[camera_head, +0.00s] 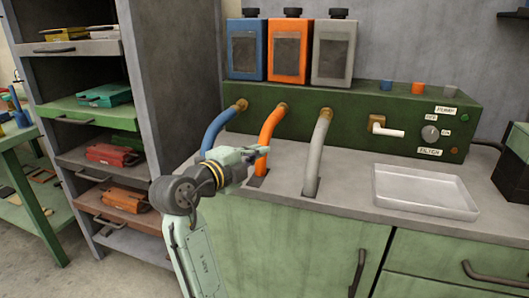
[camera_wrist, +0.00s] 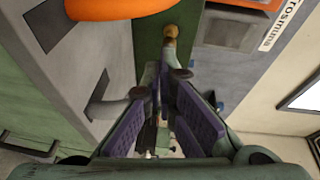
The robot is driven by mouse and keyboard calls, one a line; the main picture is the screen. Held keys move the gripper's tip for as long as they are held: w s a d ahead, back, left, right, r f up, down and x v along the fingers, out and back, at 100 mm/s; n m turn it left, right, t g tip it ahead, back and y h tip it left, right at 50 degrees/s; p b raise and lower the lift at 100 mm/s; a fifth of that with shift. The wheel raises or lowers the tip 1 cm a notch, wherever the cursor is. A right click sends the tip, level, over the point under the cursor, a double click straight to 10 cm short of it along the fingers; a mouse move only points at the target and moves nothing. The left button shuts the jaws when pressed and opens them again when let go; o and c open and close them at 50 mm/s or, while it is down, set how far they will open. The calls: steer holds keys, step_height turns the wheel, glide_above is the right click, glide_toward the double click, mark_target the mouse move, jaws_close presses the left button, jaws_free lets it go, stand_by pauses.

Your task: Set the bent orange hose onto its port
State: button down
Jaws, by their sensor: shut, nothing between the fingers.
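The bent orange hose (camera_head: 267,136) curves down from a brass port (camera_head: 281,108) on the green pump box to a dark slot in the counter. Its upper end appears to meet that port; I cannot tell how firmly it sits. My gripper (camera_head: 262,151) is shut and empty, with its tips in front of the hose's lower part, hiding some of it. In the wrist view my gripper (camera_wrist: 165,80) has its fingers together. A large orange shape, apparently the hose (camera_wrist: 115,8), crosses the top left, beside the fingers. A brass fitting (camera_wrist: 171,32) shows beyond the tips.
A blue hose (camera_head: 217,128) stands left of the orange one, close to my gripper, and a grey hose (camera_head: 318,150) stands to its right. Blue, orange and grey canisters sit on the green box (camera_head: 350,118). A white tray (camera_head: 424,209) lies on the counter at right.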

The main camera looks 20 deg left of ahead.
steer(key=shift+v, duration=2.2)
steer(key=shift+r, duration=0.1)
